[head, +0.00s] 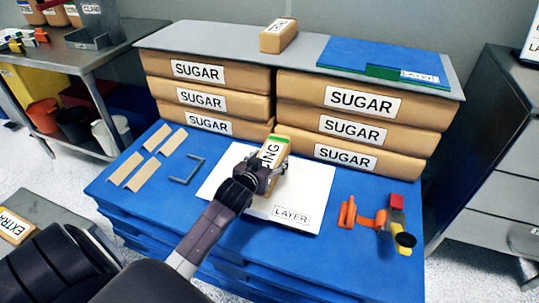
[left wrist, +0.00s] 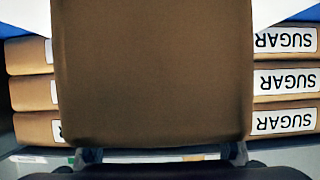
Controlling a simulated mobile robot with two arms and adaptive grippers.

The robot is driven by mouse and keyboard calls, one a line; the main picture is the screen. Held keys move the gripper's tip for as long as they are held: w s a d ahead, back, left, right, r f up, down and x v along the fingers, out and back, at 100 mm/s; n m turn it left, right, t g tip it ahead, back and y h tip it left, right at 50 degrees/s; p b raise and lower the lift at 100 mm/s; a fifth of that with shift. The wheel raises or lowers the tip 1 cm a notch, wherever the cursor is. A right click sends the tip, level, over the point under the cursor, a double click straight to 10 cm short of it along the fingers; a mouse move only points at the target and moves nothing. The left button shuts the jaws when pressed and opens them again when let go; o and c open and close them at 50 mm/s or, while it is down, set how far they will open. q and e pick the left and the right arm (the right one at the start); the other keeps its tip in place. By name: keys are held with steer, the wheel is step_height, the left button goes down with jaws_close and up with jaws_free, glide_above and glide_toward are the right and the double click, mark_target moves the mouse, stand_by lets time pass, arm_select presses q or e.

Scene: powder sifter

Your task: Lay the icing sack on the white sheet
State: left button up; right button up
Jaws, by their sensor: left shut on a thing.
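The icing sack (head: 281,147) is a tan block with a white label, partly covered by my gripper, and a green strip at its top. My left gripper (head: 266,172) is shut on it, over the white sheet (head: 222,182) marked LAYER. In the left wrist view the sack (left wrist: 152,75) fills the middle, with the fingertips at its lower edge. I cannot tell whether the sack touches the sheet. My right gripper is not in view.
Stacked SUGAR sacks (head: 347,128) stand behind the sheet, under a grey board (head: 222,50). Tan strips (head: 146,168) and a grey bracket (head: 187,170) lie left on the blue pallet (head: 120,205). Orange and yellow parts (head: 383,220) lie right.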

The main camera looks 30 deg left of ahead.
arm_select(q)
steer(key=shift+f, duration=0.25)
steer(key=shift+w+f+b, duration=0.1)
steer(key=shift+f+b, duration=0.5)
steer(key=shift+f, duration=0.9)
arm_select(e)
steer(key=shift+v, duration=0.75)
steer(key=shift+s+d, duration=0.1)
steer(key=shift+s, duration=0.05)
arm_select(q)
steer(key=o, duration=2.1)
steer(key=shift+f, duration=0.25)
steer(key=shift+s+d+r, duration=0.1)
steer(key=shift+s+r, duration=0.05)
steer(key=shift+s, duration=0.2)
steer(key=p+v, duration=0.1)
steer(key=v, duration=0.1)
steer(key=shift+s+r, duration=0.15)
steer(key=shift+s, duration=0.1)
steer(key=p+v, duration=0.2)
steer(key=v, duration=0.7)
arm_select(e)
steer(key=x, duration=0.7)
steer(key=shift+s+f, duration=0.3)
